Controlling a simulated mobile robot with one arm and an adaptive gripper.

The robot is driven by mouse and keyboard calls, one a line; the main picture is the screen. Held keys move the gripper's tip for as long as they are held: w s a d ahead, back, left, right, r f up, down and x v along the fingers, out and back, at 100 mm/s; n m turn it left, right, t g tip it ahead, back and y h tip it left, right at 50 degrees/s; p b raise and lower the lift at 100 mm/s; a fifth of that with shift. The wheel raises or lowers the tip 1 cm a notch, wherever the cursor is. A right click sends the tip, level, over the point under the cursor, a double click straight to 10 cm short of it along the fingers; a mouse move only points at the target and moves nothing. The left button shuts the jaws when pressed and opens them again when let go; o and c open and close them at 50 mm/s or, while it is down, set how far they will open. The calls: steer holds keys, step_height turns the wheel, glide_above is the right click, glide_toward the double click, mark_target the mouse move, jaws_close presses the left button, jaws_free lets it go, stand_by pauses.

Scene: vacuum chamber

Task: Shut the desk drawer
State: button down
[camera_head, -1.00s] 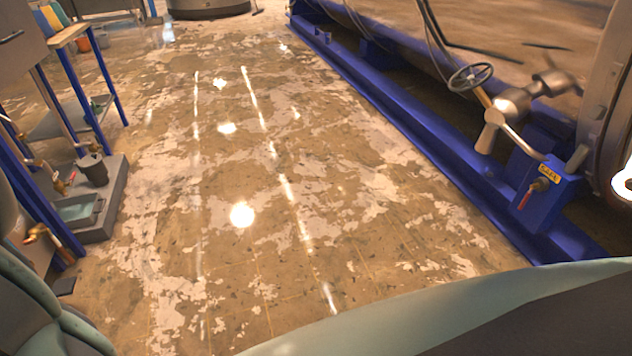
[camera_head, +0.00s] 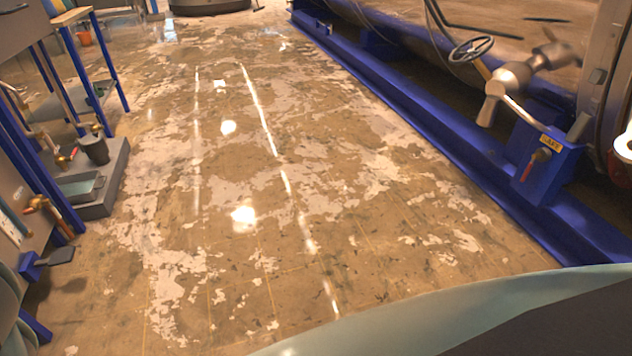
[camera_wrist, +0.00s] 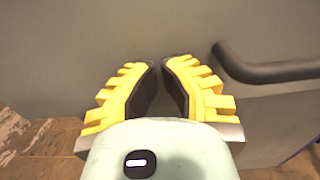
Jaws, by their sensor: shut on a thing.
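In the wrist view my gripper (camera_wrist: 161,66) has its yellow fingers with dark pads drawn close together. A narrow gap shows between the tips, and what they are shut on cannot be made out. A plain grey panel (camera_wrist: 90,45) fills the view right beyond the fingertips; it may be the drawer front. A dark bar handle (camera_wrist: 270,72) is fixed to the right, beside the fingers and not between them. In the head view a grey box front (camera_head: 25,30) with a dark handle shows at the top left corner. My gripper is not visible there.
A blue-legged bench (camera_head: 85,60) stands at the left. A grey block with a dark cup (camera_head: 95,149) is on the floor below. A large chamber on a blue rail (camera_head: 440,150) lines the right side, with a handwheel (camera_head: 471,48). The floor between is clear.

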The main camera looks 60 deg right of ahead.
steer(key=b+x, duration=0.6)
steer(key=x, duration=0.1)
steer(key=shift+w+a+f, duration=0.1)
steer(key=shift+f, duration=0.05)
steer(key=shift+b, duration=0.35)
steer(key=shift+f, duration=0.15)
